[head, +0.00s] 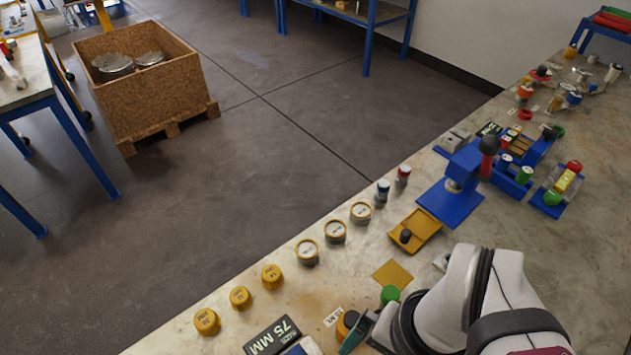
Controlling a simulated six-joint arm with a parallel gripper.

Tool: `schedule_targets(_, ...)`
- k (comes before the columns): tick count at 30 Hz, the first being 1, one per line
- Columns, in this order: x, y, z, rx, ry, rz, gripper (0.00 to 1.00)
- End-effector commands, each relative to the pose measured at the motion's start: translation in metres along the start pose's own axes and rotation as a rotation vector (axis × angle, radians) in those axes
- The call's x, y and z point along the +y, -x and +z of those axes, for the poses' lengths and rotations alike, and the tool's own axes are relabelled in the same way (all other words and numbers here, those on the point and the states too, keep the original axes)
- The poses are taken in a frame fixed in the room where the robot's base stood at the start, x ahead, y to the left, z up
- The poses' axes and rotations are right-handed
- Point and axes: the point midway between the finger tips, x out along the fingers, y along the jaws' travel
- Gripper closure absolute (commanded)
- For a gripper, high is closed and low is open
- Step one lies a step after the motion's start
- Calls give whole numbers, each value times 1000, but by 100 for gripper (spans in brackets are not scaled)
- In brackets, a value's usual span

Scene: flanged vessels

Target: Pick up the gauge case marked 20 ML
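No marking 20 ML can be read in the head view. A black case (270,336) near the bottom edge carries white lettering that reads 75 MM. Below it is a blue and white item (301,347), cut off by the frame edge. A small white tag (333,316) has dark lettering too small to read surely. My gripper (358,331) is low at the bottom centre, beside a round orange and black item (346,322). The arm covers much of it, and I cannot tell whether the fingers are open or hold anything.
Yellow caps (239,297) and round gauges (335,232) line the bench's left edge. Blue fixtures crowd the right. Bare bench lies around the yellow square (392,274).

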Motion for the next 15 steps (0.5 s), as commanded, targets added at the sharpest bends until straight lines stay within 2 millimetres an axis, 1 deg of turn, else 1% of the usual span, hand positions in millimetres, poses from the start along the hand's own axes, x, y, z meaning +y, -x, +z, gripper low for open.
schedule_targets(5, -1, 0, 0, -4, -4, -2, 0)
schedule_targets(8, -14, 0, -9, -74, -77, -33, 0)
schedule_targets(11, -45, -4, -39, -230, -256, -119, 0)
schedule_targets(12, -58, -9, -58, -300, -349, -168, 0)
schedule_targets(14, -75, -20, -92, -403, -496, -246, 0)
schedule_targets(15, -83, -31, -116, -469, -598, -302, 0)
